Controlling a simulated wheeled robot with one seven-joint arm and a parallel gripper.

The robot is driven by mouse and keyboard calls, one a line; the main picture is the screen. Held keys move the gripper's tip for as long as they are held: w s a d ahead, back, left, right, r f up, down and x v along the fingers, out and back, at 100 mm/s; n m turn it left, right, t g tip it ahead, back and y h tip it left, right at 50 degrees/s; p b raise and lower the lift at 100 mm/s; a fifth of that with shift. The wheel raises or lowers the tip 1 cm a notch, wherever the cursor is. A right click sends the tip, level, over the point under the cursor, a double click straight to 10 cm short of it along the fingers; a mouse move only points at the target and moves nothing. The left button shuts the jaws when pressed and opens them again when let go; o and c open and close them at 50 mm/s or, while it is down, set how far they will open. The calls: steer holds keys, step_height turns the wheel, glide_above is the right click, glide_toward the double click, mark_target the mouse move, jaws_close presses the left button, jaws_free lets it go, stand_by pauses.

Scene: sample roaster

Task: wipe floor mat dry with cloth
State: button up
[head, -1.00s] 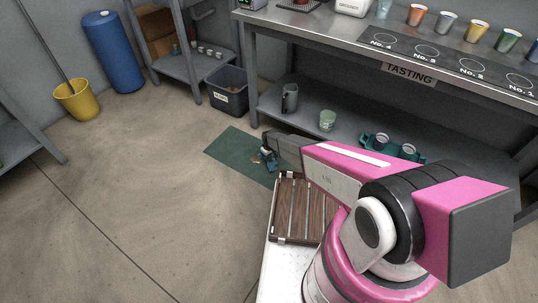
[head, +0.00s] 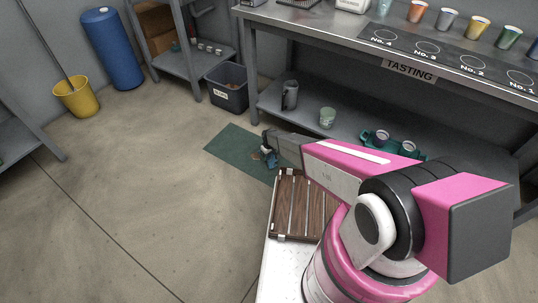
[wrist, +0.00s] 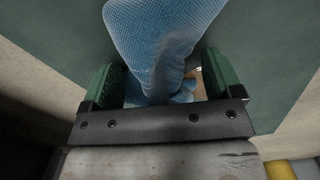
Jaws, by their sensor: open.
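The blue cloth (wrist: 160,30) is bunched and stands up between the green finger pads of my gripper (wrist: 160,78). The jaws are open, with the cloth between them. In the head view my gripper (head: 268,153) is low over the mat's right part, and only a little blue shows there. A small tan patch shows on the mat beside the gripper; my arm hides the mat's right end.
A slatted wooden tray (head: 290,222) sits close below my arm. The bench's lower shelf (head: 300,112), with a jug (head: 289,96) and a cup (head: 327,117), is just behind the mat. A dark bin (head: 227,90) stands beyond. The floor to the left is clear.

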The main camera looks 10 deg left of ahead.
steer(key=shift+f, duration=0.55)
steer(key=shift+c, duration=0.2)
jaws_close()
